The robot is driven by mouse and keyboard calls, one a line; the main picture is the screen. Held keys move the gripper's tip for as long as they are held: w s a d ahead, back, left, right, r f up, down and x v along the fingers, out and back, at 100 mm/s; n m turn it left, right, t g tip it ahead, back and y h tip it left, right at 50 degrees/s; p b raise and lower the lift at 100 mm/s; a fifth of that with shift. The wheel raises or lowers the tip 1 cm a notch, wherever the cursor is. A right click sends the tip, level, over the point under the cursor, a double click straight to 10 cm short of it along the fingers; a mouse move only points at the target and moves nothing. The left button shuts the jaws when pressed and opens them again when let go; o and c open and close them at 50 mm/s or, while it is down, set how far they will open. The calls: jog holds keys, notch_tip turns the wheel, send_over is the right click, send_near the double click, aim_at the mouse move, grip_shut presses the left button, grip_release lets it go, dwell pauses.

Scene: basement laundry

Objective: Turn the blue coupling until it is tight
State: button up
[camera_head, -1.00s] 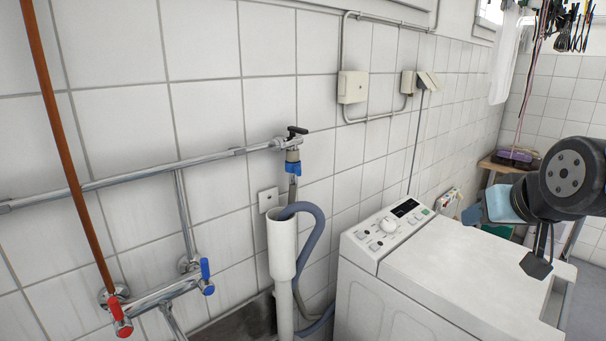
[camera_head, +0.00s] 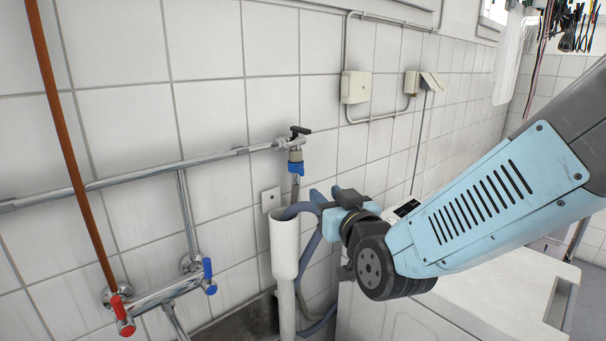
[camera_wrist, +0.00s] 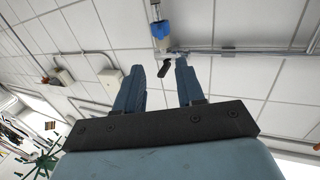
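The blue coupling (camera_head: 295,168) sits below the tap with the black lever (camera_head: 299,131), at the end of the chrome pipe on the tiled wall. It also shows at the top of the wrist view (camera_wrist: 160,29), beyond the fingertips and slightly right of the line between them. My gripper (camera_head: 325,196) is below and to the right of the coupling in the head view, apart from it. In the wrist view its two blue fingers (camera_wrist: 157,72) stand apart with nothing between them. The hose under the coupling is partly visible.
A mixer with blue (camera_head: 207,268) and red (camera_head: 120,308) handles is at lower left.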

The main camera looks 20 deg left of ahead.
aim_at(303, 171)
jog(key=x, duration=1.3)
jog(key=shift+w+a, duration=0.2)
